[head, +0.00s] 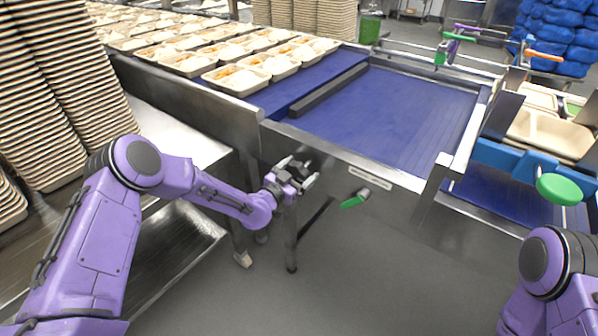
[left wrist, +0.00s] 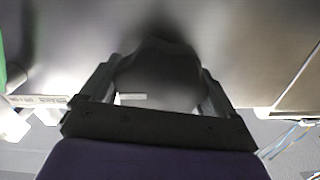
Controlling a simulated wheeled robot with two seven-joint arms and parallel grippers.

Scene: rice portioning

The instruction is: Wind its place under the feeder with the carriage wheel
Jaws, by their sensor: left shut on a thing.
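My left gripper (head: 300,178) is at the front side of the steel conveyor frame, below its top edge. It is shut on a dark rounded part (left wrist: 158,78), which fills the space between the fingers in the left wrist view. This looks like the carriage wheel or its knob, but the gripper hides most of it in the head view and I cannot tell its full shape. The feeder cannot be made out for certain. My right arm shows only at the lower right of the head view; its gripper is out of the picture.
A green-handled lever (head: 355,198) sticks out right of my left gripper. A blue belt (head: 400,110) lies bare behind it. Filled trays (head: 238,80) stand in rows at the back left. A green disc (head: 558,188) and empty trays (head: 548,134) are at right. Tray stacks stand far left.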

